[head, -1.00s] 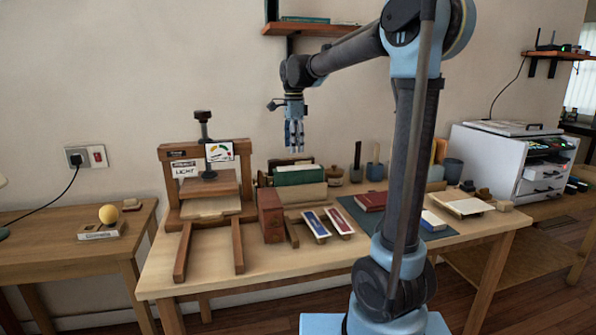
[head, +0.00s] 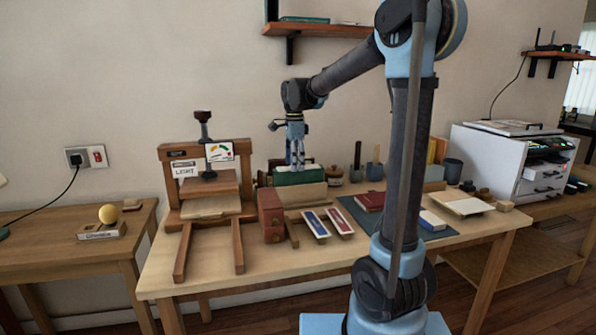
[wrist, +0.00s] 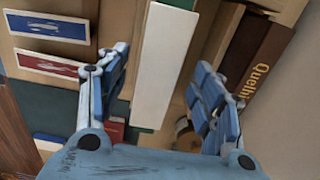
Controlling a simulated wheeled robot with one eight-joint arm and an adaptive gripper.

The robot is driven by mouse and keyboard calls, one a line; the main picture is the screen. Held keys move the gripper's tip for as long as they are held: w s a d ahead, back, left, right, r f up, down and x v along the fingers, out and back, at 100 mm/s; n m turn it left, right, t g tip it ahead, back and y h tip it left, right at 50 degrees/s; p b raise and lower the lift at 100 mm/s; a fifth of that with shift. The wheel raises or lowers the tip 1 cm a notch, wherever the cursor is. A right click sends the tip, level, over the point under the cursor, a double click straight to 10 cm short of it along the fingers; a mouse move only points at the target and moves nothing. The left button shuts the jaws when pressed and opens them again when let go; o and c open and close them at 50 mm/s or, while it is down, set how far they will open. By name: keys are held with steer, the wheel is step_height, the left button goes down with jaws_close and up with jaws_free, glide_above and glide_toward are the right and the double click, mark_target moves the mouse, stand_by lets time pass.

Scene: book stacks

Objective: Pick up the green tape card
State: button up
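My gripper (head: 295,160) points down over the wooden rack behind the small red-brown box. Its fingers are apart in the wrist view (wrist: 165,95), and nothing is clamped between them. A green, flat, book-like piece (head: 299,178) stands upright in the rack under the fingers. I cannot tell whether this is the green tape card; no other clear candidate shows. The fingertips overlap it in the head view, so contact is unclear.
A blue card (head: 316,224) and a red card (head: 340,221) lie in front of the rack. The red-brown box (head: 271,215) and wooden press (head: 207,185) stand left. A dark book labelled "Quelln…" (wrist: 262,65) is close to the right finger. A red book (head: 370,201) lies right.

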steer(key=c, duration=0.6)
steer(key=shift+c, duration=0.2)
